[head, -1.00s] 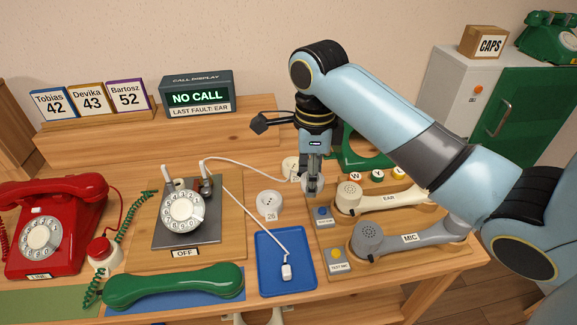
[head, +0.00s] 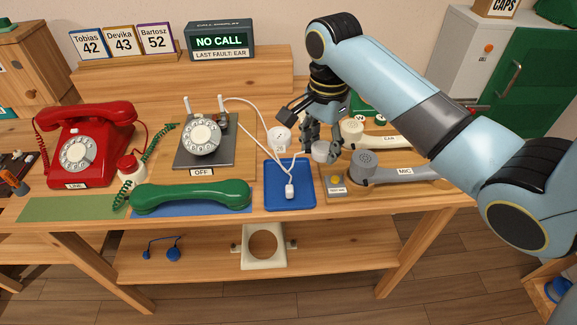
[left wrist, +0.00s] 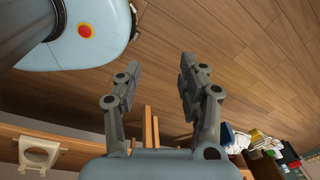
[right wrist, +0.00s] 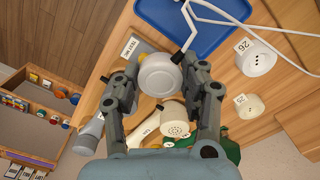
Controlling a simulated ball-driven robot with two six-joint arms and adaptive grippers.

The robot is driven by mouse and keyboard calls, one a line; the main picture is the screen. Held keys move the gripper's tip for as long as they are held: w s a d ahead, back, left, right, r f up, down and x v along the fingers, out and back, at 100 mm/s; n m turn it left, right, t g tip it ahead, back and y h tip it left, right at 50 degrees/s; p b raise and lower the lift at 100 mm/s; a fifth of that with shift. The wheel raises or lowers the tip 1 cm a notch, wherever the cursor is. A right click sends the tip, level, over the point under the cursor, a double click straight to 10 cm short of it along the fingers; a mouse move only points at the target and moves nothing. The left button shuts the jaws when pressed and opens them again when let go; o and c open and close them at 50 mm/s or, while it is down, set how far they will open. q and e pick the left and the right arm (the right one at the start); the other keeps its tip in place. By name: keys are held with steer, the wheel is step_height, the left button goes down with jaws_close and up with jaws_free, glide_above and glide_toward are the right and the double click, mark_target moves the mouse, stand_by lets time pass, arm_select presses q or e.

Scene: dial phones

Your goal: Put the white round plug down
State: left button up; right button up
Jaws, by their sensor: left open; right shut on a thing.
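The white round plug (head: 320,151) is between the fingers of my right gripper (head: 319,146). In the right wrist view the plug (right wrist: 160,75) shows its round face, with the fingers of my right gripper (right wrist: 160,82) at both sides and a black piece against its edge. It is above the bench between the blue tray (head: 272,199) and the grey MIC handset (head: 385,173). Whether it touches anything below, I cannot tell. My left gripper (left wrist: 160,76) is open and empty over the wooden floor; it is out of the head view.
A small white connector (head: 289,190) lies in the blue tray on a white cord. White round sockets, 26 (right wrist: 258,58) and 25 (right wrist: 249,105), stand near the plug. A test pad (head: 335,184) lies close below it. The green handset (head: 190,197) lies left of the tray.

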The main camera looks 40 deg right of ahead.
glide_toward(286, 174)
steer(key=shift+s+d+f+b, duration=0.15)
steer(key=shift+s+f+b, duration=0.1)
steer(key=shift+s, duration=0.2)
steer(key=shift+s+d+f+b, duration=0.1)
steer(key=shift+s+f+b, duration=0.1)
steer(key=shift+s, duration=0.2)
steer(key=shift+w+a+f, duration=0.3)
steer(key=shift+w+f, duration=0.55)
step_height(286, 174, down, 2)
steer(key=shift+s+f+b, duration=0.1)
steer(key=shift+f+b, duration=0.1)
steer(key=shift+b, duration=0.15)
steer(key=shift+f, duration=0.55)
steer(key=o, duration=1.1)
steer(key=shift+c, duration=0.2)
arm_select(q)
steer(key=shift+w+d+f, duration=0.25)
steer(key=shift+w+f, duration=0.6)
steer(key=shift+f, duration=0.1)
